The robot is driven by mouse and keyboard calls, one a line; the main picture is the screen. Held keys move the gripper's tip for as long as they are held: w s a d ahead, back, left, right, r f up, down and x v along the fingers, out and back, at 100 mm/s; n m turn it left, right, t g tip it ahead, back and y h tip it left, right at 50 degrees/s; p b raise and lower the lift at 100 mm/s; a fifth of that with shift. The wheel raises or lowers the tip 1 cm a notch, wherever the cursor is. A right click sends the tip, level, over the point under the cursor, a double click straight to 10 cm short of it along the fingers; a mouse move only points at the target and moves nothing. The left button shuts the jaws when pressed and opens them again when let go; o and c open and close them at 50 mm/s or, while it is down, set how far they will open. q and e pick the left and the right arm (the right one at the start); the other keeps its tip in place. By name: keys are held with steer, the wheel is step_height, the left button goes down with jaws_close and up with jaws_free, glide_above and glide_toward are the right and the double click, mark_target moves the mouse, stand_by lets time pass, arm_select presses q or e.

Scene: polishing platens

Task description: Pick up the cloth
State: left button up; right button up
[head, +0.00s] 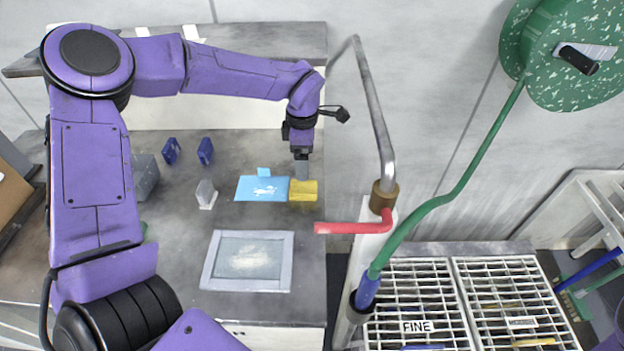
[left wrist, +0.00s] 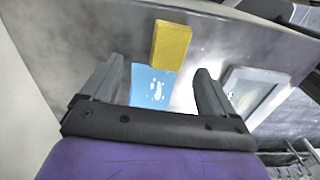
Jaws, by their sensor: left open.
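The cloth appears to be the flat light-blue sheet with white marks (head: 258,190) on the grey worktop, with a small blue tab at its far edge. In the left wrist view the blue sheet (left wrist: 150,84) lies between and beyond the fingers. A yellow block (head: 304,193) sits against its right side; it also shows in the left wrist view (left wrist: 171,45). My left gripper (head: 301,170) is above the worktop by the yellow block and the sheet's right end. Its fingers are apart and empty in the left wrist view (left wrist: 158,72). My right gripper is not in view.
A framed plate with a pale patch (head: 212,275) lies nearer me. A small grey-white piece (head: 206,194), two dark-blue blocks (head: 205,151) and a grey block (head: 146,176) stand to the left. A red-ended pipe (head: 350,228) and white grids (head: 410,285) are on the right.

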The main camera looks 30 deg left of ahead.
mark_target(304, 186)
arm_select(q)
steer(key=shift+s+f, duration=0.75)
steer(key=shift+f, duration=0.35)
steer(key=f, duration=0.2)
steer(key=f+p, duration=0.2)
steer(key=f, duration=0.1)
steer(key=shift+w+d+f, duration=0.25)
steer(key=shift+d+f, duration=0.05)
steer(key=shift+f, duration=0.05)
steer(key=shift+s+f, duration=0.1)
steer(key=shift+f, duration=0.1)
steer(key=shift+s, duration=0.15)
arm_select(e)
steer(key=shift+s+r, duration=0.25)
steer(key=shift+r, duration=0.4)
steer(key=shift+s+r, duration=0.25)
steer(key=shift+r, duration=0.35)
arm_select(q)
steer(key=c, duration=1.1)
